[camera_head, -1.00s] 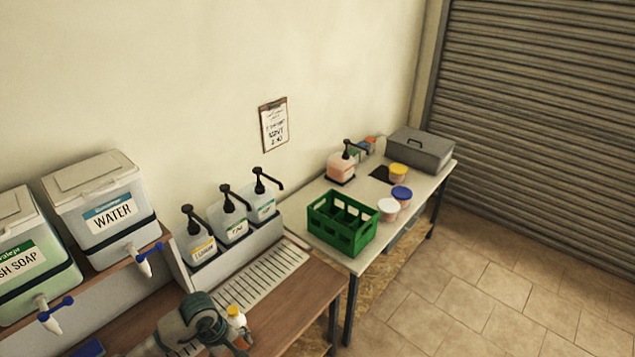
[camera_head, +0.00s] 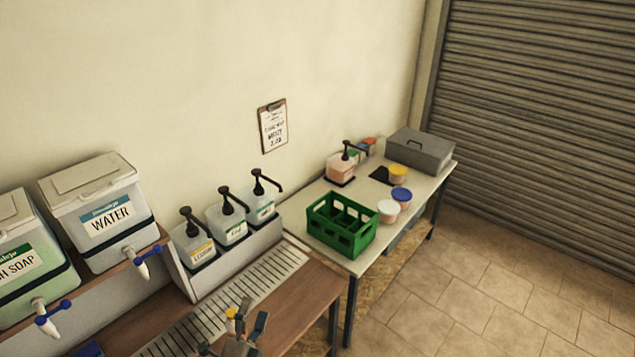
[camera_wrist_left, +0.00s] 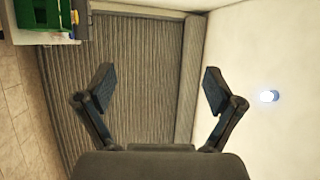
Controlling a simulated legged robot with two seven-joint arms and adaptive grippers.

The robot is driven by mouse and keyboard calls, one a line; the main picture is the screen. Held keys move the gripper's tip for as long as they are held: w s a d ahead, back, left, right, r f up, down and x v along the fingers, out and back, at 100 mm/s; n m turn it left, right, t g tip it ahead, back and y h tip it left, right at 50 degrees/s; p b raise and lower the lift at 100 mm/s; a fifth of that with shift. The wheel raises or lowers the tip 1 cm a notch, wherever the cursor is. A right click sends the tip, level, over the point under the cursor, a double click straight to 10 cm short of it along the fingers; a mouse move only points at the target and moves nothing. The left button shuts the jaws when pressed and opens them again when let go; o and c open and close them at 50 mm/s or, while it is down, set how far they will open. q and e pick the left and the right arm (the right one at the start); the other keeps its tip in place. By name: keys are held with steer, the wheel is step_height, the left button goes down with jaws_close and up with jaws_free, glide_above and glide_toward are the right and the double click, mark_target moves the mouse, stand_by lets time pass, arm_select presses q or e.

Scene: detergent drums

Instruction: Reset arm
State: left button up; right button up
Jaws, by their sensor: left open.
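My left gripper (camera_head: 250,322) shows at the bottom of the head view, over the brown wooden table by the slatted drip tray. Its fingers point up and are spread apart. In the left wrist view the two fingers (camera_wrist_left: 158,92) are wide open with nothing between them; the shutter and wall lie beyond. A small bottle with a yellow cap (camera_head: 231,316) shows just left of the fingers, partly hidden; I cannot tell whether they touch. My right gripper is not in view.
Pump bottles (camera_head: 232,222) stand behind the drip tray (camera_head: 225,300). WATER (camera_head: 108,215) and soap drums (camera_head: 22,262) with taps are at left. A green crate (camera_head: 342,224), lidded tubs (camera_head: 388,207) and a grey box (camera_head: 420,150) occupy the white table. Floor at right is clear.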

arm_select(q)
steer(key=s+a+f+n+g+y, duration=0.35)
steer(key=f+n, duration=0.25)
steer(key=f, duration=0.3)
steer(key=s+a+f+n+g+y, duration=0.35)
steer(key=f+n+g, duration=0.2)
steer(key=f, duration=0.35)
steer(key=s+f+n+g+h, duration=0.2)
steer(key=s+f+n+g, duration=0.55)
steer(key=s, duration=0.85)
step_height(320, 180, down, 28)
steer(key=s+m+g, duration=0.2)
steer(key=s+a+f, duration=0.2)
steer(key=s+f, duration=1.4)
steer(key=s, duration=0.1)
steer(key=shift+s+a+f+g, duration=0.35)
steer(key=shift+a+f+g, duration=0.05)
steer(key=shift+g, duration=0.05)
